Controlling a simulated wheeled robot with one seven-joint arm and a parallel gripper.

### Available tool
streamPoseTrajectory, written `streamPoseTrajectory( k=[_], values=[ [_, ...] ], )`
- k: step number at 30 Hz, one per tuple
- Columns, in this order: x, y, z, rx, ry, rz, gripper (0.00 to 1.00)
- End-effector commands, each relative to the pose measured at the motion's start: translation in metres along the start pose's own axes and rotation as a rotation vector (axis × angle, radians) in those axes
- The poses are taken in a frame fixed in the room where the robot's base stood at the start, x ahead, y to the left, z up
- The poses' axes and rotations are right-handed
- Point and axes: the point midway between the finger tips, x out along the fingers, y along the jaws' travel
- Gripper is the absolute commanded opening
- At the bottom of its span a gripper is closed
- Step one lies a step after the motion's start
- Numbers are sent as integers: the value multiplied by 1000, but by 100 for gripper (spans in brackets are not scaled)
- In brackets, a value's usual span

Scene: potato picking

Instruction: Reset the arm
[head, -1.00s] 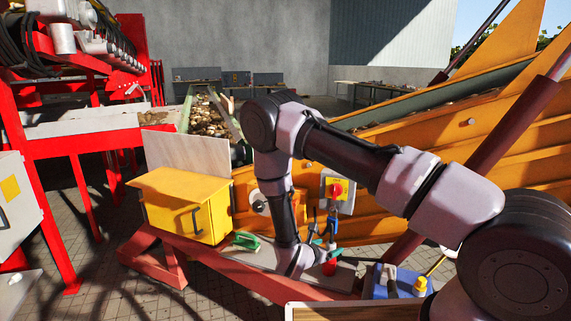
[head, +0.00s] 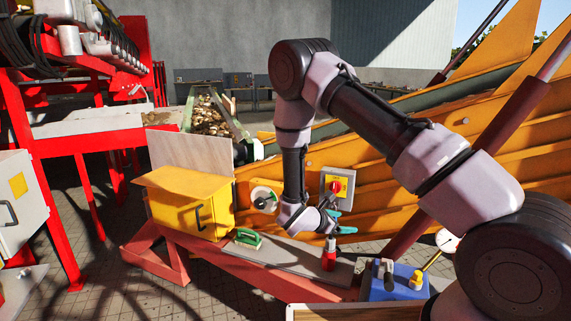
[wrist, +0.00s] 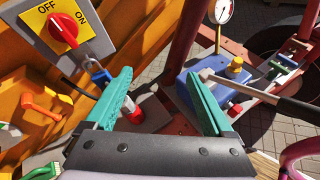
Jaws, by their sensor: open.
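My gripper (head: 338,222) is raised above the grey bench plate, in front of the orange machine side. In the wrist view its two teal fingers (wrist: 160,103) stand wide apart with nothing between them. The arm is bent, with its elbow high and the forearm hanging down. A red bottle-like object (head: 329,256) stands on the plate below my gripper. In the wrist view its red and white body (wrist: 132,110) shows beside the left finger, apart from it as far as I can tell.
A yellow cabinet (head: 185,205) and a green-handled object (head: 248,238) are to the left. A blue box (head: 395,285) with a gauge (head: 447,241) is to the right. Open air lies above.

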Motion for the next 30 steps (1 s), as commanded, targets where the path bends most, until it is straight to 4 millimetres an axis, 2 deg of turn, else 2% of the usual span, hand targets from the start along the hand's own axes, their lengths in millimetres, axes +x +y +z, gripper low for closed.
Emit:
streamPoseTrajectory(
  k=[1,5,9,15,21,30],
  values=[
    [-2,1,18,59,4,-34,87],
    [-10,-6,68,240,22,-150,87],
    [-26,-23,128,490,57,-306,87],
    [-56,-54,200,853,127,-515,87],
    [-96,-85,255,1216,226,-698,87],
    [-166,-121,317,1748,434,-907,87]
  ],
)
